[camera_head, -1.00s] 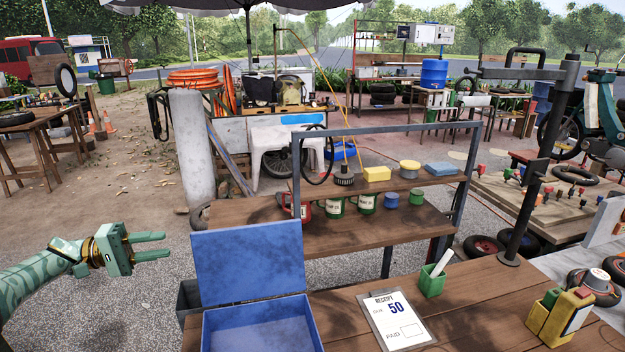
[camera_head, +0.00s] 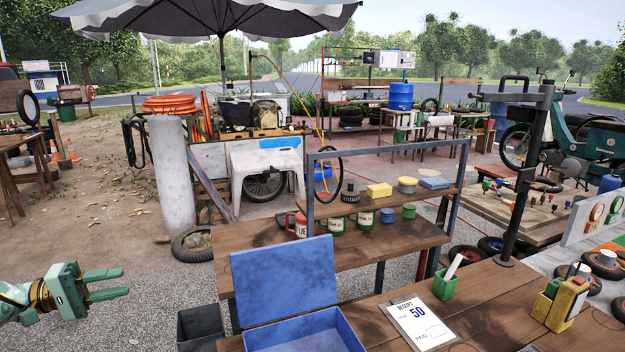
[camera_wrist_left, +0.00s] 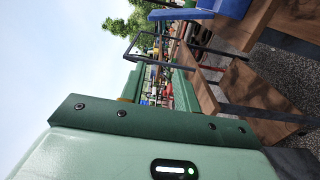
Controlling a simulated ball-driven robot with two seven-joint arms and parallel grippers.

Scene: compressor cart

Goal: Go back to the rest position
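My left gripper (camera_head: 105,283) is at the lower left of the head view, over the gravel and left of the workbench. Its two green fingers point right with a gap between them and nothing in it. In the left wrist view the fingers (camera_wrist_left: 157,88) also show apart and empty. My right gripper is in neither view.
An open blue box (camera_head: 283,280) with its lid up stands at the bench's near left corner. The receipt (camera_head: 419,322), a green holder (camera_head: 445,285) and a yellow dispenser (camera_head: 562,303) lie to its right. A dark bin (camera_head: 203,327) stands between gripper and bench.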

